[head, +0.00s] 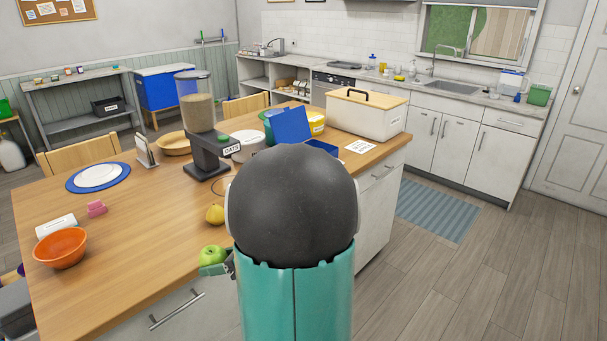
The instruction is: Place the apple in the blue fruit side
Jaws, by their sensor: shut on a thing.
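A green apple (211,255) is at the near edge of the wooden table, at the fingers of my gripper (215,268). My gripper is shut on the apple; my arm hides most of the gripper. A blue panel (291,125), looking like a raised lid, stands toward the back right of the table.
A yellow pear (214,214) lies behind the apple. A dispenser (197,105) stands behind it, with a cream box (366,115) at the back right. An orange bowl (61,248) is at the left. The table's middle-left is mostly clear.

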